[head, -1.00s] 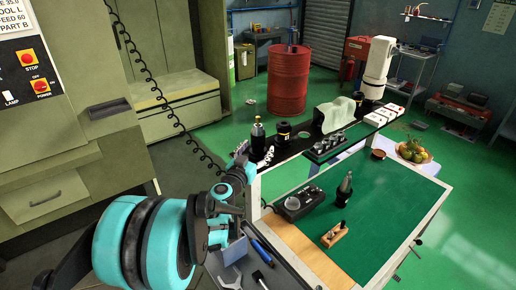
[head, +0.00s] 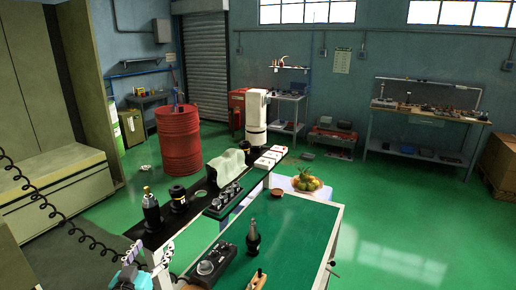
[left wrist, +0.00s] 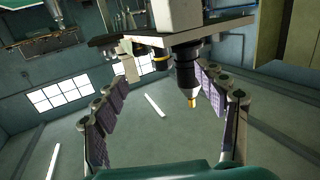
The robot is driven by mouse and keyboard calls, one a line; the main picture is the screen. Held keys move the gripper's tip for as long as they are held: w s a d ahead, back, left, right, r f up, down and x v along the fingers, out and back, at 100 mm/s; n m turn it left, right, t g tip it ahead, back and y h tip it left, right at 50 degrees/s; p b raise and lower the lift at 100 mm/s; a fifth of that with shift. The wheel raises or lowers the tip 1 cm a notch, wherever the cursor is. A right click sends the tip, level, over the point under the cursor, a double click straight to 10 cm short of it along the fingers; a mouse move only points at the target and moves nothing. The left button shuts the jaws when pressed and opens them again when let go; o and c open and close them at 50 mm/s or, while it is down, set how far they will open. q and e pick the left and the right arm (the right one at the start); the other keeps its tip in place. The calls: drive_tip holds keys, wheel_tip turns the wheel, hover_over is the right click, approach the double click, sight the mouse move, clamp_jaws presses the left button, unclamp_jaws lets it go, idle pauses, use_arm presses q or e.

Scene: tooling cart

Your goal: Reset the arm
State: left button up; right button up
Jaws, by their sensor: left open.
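My left gripper (head: 150,262) shows at the bottom left of the head view, cut by the lower edge, near the left end of the black shelf (head: 150,236). In the left wrist view its two padded fingers (left wrist: 162,112) are spread wide apart. A black tool holder with a gold tip (left wrist: 188,80) appears between and beyond them, apart from both fingers. The same kind of dark holder (head: 151,212) stands upright on the shelf in the head view. My right gripper is in neither view.
The cart with a green top (head: 290,235) carries a dark upright tool (head: 253,238), a black box (head: 213,262) and a wooden block (head: 257,280). A second black holder (head: 178,199) stands on the shelf. A red barrel (head: 179,140) stands behind. Green floor is open at the right.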

use_arm(q)
drive_tip(key=s+d+f+m+g+h+b, duration=0.1)
drive_tip(key=s+d+f+g+h, duration=0.15)
drive_tip(key=d, duration=0.45)
drive_tip(key=s+d+f+m+g+h, duration=0.1)
drive_tip(key=s+d+f+g+h, duration=0.15)
drive_tip(key=d, duration=0.55)
drive_tip(key=s+d+f+n+g+y, duration=0.1)
drive_tip(key=s+f+g+y, duration=0.2)
drive_tip(key=s, duration=0.9)
wheel_tip(320, 180, down, 4)
drive_tip(key=shift+s+d+f+g+y+b, duration=0.2)
drive_tip(key=shift+g+y+b, duration=0.25)
drive_tip(key=shift+g, duration=0.65)
